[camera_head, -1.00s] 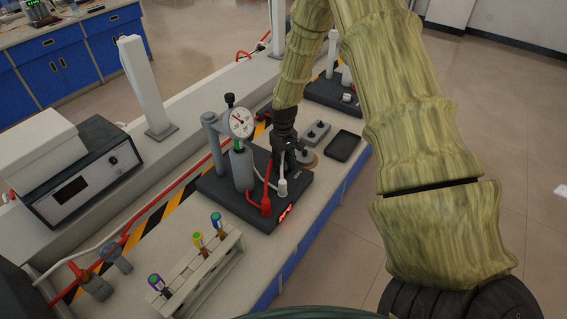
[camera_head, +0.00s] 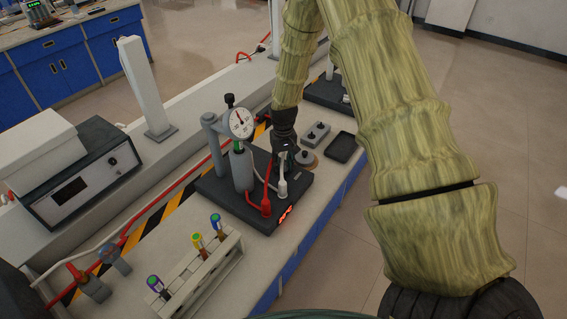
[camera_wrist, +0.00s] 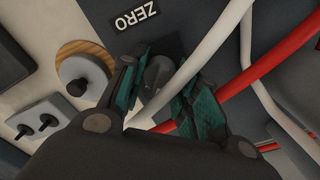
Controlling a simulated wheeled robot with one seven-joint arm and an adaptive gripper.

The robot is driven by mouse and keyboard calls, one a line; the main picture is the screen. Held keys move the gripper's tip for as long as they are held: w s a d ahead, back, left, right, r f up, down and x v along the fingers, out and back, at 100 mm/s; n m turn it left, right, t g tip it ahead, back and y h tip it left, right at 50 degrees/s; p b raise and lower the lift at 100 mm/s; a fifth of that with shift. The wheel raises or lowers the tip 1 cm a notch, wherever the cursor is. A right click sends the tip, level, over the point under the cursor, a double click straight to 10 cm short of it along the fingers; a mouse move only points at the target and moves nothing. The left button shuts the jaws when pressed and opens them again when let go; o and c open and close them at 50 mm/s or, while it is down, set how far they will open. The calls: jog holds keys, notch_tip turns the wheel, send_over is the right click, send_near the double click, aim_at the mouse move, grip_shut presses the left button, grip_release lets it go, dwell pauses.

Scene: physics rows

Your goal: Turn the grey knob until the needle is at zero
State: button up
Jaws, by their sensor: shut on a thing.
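The grey knob (camera_wrist: 157,77) sits on the dark base below a ZERO label (camera_wrist: 148,13) in the wrist view. In the head view, my gripper (camera_head: 284,152) reaches down onto the right part of the dark base (camera_head: 225,194) and hides the knob. The round white dial gauge (camera_head: 241,122) stands on a post at the base's left. Its needle points roughly upward, but its exact reading is too small to tell.
White and red cables (camera_head: 266,190) rise from the base close to my gripper. A grey box with two small knobs (camera_head: 316,134) and a black tray (camera_head: 342,147) lie to the right. A test tube rack (camera_head: 205,272) stands in front. A grey instrument (camera_head: 85,175) stands left.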

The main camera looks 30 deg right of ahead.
aim_at(283, 162)
jog(key=o, duration=1.1)
jog(key=shift+c, duration=0.2)
notch_tip(283, 162, up, 12)
